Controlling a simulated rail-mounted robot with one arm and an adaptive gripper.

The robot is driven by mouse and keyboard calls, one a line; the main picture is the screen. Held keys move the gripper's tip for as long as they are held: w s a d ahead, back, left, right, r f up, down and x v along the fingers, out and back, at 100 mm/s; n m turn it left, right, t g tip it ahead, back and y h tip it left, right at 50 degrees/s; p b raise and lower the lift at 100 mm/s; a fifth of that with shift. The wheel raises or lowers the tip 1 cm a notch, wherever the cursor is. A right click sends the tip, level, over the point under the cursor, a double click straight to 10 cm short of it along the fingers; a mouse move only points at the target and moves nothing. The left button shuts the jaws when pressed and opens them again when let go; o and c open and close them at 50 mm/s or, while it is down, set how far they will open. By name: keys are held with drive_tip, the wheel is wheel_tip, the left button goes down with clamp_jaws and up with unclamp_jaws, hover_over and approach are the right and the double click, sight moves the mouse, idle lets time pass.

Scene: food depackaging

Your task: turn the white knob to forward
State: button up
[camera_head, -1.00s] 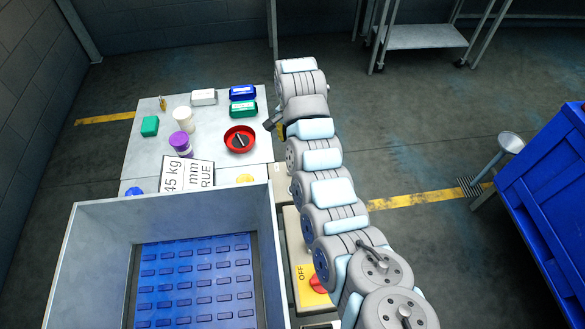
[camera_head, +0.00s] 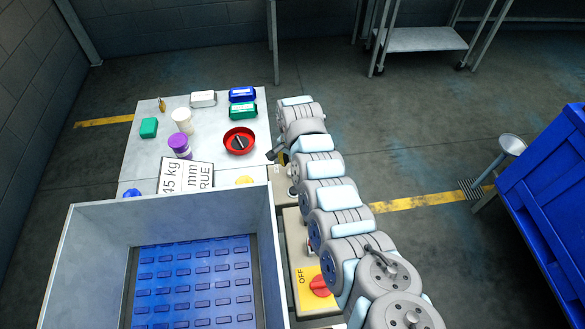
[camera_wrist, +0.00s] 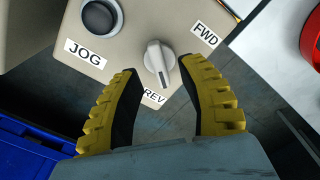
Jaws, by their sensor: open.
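The white knob (camera_wrist: 159,60) is on the face of a beige control box (camera_wrist: 130,50) in the wrist view. Its raised ridge runs roughly up and down in the picture, with the lower end close to the REV label (camera_wrist: 154,97). The FWD label (camera_wrist: 205,34) is to the knob's upper right. My gripper (camera_wrist: 160,72) is open, with one yellow-and-black finger on each side of the knob and visible gaps between. Contact cannot be seen. In the head view my gripper (camera_head: 277,155) is at the box beside the table, and the knob is hard to make out.
A black button (camera_wrist: 101,17) and a JOG label (camera_wrist: 85,54) share the box face. A grey bin wall (camera_head: 272,230) stands left of the box, and a red OFF switch (camera_head: 320,286) is nearer. The white table (camera_head: 205,125) holds a red bowl (camera_head: 239,140) and several containers.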

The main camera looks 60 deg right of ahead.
drive_tip(key=shift+f, duration=1.1)
drive_tip(key=shift+c, duration=0.2)
clamp_jaws()
